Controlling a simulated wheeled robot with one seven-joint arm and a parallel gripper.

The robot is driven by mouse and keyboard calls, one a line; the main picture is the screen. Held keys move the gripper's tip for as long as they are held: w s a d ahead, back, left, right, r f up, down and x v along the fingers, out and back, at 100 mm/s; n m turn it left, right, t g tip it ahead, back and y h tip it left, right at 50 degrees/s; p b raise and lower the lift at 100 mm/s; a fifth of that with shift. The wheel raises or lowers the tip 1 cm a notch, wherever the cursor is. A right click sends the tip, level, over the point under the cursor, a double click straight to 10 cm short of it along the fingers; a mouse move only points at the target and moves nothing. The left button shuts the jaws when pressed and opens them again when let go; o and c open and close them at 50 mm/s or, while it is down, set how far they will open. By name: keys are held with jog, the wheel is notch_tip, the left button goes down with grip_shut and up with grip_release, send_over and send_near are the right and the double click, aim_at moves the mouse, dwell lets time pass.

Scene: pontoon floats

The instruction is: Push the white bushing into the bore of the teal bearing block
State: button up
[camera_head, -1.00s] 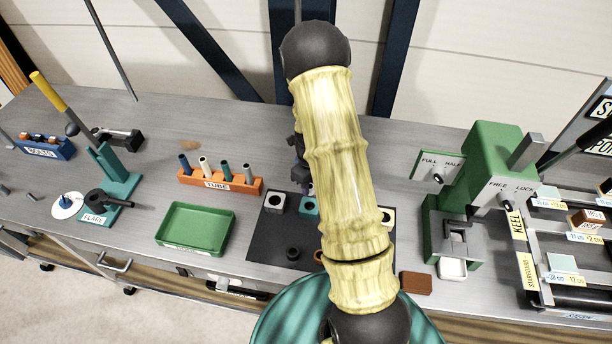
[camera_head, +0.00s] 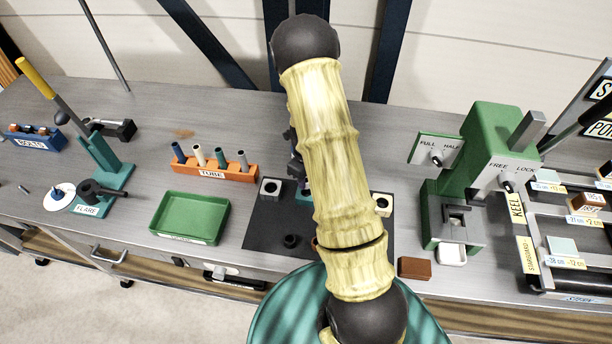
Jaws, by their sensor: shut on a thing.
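The teal bearing block (camera_head: 303,196) stands on the dark mat (camera_head: 262,232), mostly hidden behind my arm. Only a small part of its left side shows, so its bore cannot be seen clearly. My gripper (camera_head: 299,174) shows as a dark shape left of the pale yellow arm link, just above the teal block. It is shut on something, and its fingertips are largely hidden. The white bushing is not clearly visible. Whether it touches or enters the bore cannot be told.
The mat also holds a grey block (camera_head: 270,189), a cream block (camera_head: 383,204) and a dark bushing (camera_head: 291,241). A green tray (camera_head: 191,218) and an orange tube rack (camera_head: 241,172) stand left. A green press (camera_head: 483,150) and a brown block (camera_head: 414,267) stand right.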

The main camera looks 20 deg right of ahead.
jog(key=shift+f+b, duration=0.55)
jog(key=shift+f, duration=0.5)
jog(key=shift+f+b, duration=0.35)
jog(key=shift+f, duration=0.65)
dwell(1.5)
jog(key=o, duration=1)
jog(key=shift+o, duration=0.2)
jog(key=shift+r, duration=0.15)
notch_tip(320, 180, up, 17)
jog(key=b, duration=0.1)
jog(key=shift+r+b, duration=0.15)
jog(key=shift+b, duration=0.25)
